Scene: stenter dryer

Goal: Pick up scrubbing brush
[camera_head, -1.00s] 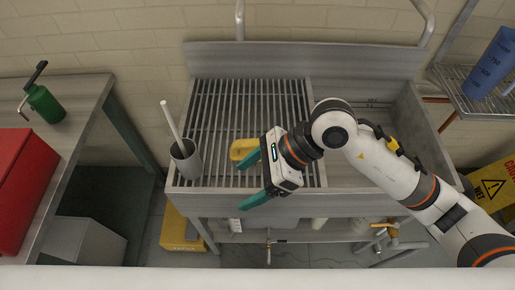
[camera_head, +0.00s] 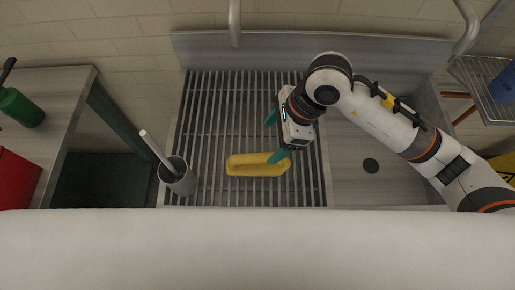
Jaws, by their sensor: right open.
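The scrubbing brush appears to be the yellow, elongated object (camera_head: 245,166) lying on the slatted metal rack, with its bristles not visible. My right gripper (camera_head: 274,138) comes in from the right, with teal fingers spread open. One fingertip overlaps the right end of the yellow object in the picture; I cannot tell whether it touches. The other fingertip is farther back, above the slats. Nothing is between the fingers. My left gripper is not in view.
A grey cup holding a white-handled tool (camera_head: 180,180) stands at the rack's left front. The sink basin (camera_head: 355,180) lies to the right. A side counter (camera_head: 60,110) holds a green bottle (camera_head: 20,107) and a red box (camera_head: 14,178). Slats behind the yellow object are bare.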

